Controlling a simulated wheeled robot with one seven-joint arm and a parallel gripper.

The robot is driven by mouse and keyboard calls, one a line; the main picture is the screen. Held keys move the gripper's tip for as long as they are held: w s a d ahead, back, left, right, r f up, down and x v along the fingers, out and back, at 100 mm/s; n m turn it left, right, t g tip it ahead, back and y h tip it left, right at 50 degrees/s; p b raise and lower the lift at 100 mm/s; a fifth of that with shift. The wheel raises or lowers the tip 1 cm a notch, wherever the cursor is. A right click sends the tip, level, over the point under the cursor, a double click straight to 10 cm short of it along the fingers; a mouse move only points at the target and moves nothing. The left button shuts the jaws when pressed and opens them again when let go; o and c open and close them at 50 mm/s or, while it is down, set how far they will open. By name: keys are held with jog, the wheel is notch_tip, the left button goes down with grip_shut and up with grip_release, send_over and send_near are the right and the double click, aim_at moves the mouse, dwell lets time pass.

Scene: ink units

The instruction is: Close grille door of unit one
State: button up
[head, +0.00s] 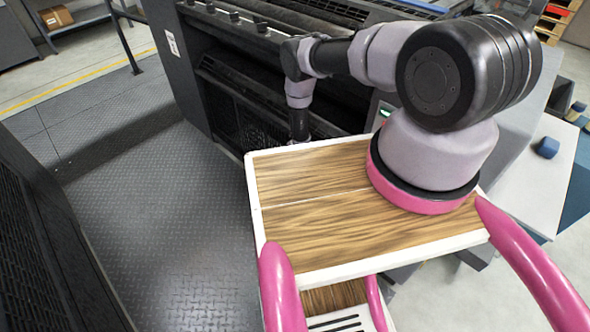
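A dark ink unit (183,70) stands at the upper middle, with a small white label on its near side panel. A black grille (243,122) shows low in its front, behind my arm; I cannot tell how far this door stands open. My arm reaches over to the unit's front and bends down there. My gripper (299,134) is at the low end of the arm, small and dark against the grille. Its fingers are too small and partly hidden by my wooden deck, so neither their opening nor any contact can be told.
Another dark unit with a grille panel (35,255) stands at the left edge. Between them the chequered metal floor (150,200) is clear. A handrail (122,35) stands at the upper left. A white table (545,175) with blue objects is at the right.

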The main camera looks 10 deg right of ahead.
jog(key=shift+w+f, duration=0.1)
jog(key=shift+f, duration=0.15)
grip_shut()
dwell(1.4)
